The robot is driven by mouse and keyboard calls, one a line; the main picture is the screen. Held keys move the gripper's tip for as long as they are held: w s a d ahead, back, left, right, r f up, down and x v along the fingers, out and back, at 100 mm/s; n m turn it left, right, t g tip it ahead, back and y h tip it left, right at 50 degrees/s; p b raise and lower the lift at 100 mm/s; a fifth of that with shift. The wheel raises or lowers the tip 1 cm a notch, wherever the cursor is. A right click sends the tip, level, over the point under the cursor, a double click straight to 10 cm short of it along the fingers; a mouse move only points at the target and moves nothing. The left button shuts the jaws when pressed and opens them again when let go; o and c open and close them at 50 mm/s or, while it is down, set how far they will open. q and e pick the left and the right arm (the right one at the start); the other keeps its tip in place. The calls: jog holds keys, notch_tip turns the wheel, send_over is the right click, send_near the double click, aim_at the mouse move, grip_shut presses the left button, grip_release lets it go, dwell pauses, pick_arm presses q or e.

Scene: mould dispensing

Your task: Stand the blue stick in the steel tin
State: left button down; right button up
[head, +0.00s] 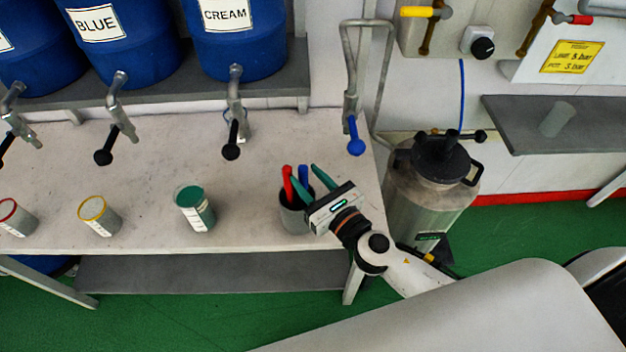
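The blue stick (303,176) stands in a dark grey cup (292,220) on the bench, beside a red stick (287,183). My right gripper (304,175) is over that cup, with its two teal fingers apart, one on either side of the blue stick. It appears open; whether a finger touches the stick is too small to tell. A plain grey cylinder (556,119) on the right shelf may be the steel tin; its material is unclear. My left gripper is not in view.
Cups with red (20,219), yellow (100,217) and teal (195,210) rims stand along the pale bench (150,160). Taps with black handles hang above it from blue drums (235,50). A steel pressure vessel (425,190) stands between bench and right shelf (510,125).

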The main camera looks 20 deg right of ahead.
jog(key=shift+r, duration=0.3)
jog(key=b+v, duration=0.5)
jog(key=v, duration=0.7)
jog(key=shift+f, duration=0.1)
